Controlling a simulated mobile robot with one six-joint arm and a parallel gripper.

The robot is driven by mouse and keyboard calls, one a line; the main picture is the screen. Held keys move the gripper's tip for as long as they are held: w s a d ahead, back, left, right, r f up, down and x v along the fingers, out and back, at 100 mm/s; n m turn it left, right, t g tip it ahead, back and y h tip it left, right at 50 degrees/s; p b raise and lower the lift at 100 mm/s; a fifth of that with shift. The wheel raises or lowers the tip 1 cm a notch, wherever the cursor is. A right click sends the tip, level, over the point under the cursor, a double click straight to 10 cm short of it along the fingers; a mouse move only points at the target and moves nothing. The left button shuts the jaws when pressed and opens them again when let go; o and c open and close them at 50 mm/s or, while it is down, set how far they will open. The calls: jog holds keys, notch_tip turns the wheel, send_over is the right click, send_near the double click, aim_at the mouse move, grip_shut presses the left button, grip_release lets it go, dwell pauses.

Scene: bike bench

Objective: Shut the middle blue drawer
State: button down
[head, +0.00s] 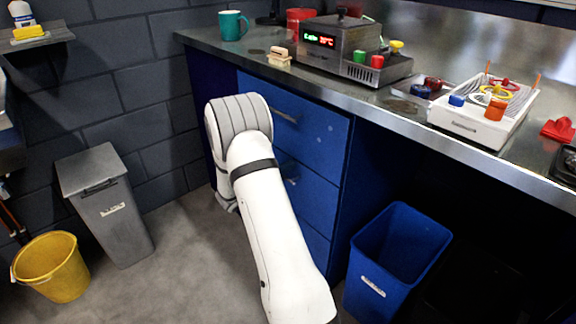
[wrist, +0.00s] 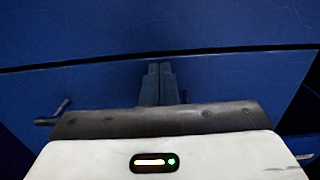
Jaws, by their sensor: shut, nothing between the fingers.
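The middle blue drawer (head: 313,190) sits in the blue cabinet under the bench, below the top blue drawer (head: 325,137). Its front looks flush or nearly flush with the front above; a thin dark seam parts them in the wrist view. My arm covers its left part in the head view. In the wrist view, my gripper (wrist: 158,80) is shut and empty, its fingertips pointing at the middle drawer's front (wrist: 230,80), just under the seam. I cannot tell whether they touch it. The drawer handle (wrist: 52,113) is left of my fingers. My gripper is hidden in the head view.
A blue bin (head: 395,255) stands right of the drawers. A grey bin (head: 110,205) and yellow bucket (head: 52,266) stand at the left. The steel bench (head: 440,125) overhangs the drawers and carries several objects. Grey floor (head: 185,265) is clear left of my arm.

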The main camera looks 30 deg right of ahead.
jog(key=shift+d+r, duration=0.25)
jog(key=shift+d, duration=0.05)
jog(key=s+a+p, duration=0.2)
jog(key=a+p, duration=0.1)
jog(key=a, duration=1.2)
jog(key=s+r+m+g+y+p, duration=0.35)
jog(key=s+r+m+p, duration=0.2)
jog(key=s+r, duration=0.4)
jog(key=s+r+m+g+y+p, duration=0.2)
jog(key=s+r+m+y+p, duration=0.35)
jog(key=r, duration=0.65)
jog(key=s+a+r+m+t+y+p, duration=0.2)
jog(key=s+a+r+m+y+p, duration=0.2)
jog(key=r, duration=0.5)
jog(key=s+a+r+m+t+y+p, duration=0.3)
jog(key=s+a+r+p, duration=0.5)
jog(key=p, duration=0.3)
jog(key=shift+a+r+m+y, duration=0.6)
jog(key=shift+a+m+y, duration=0.2)
jog(key=shift+a+y, duration=0.1)
jog(key=shift+t, duration=0.25)
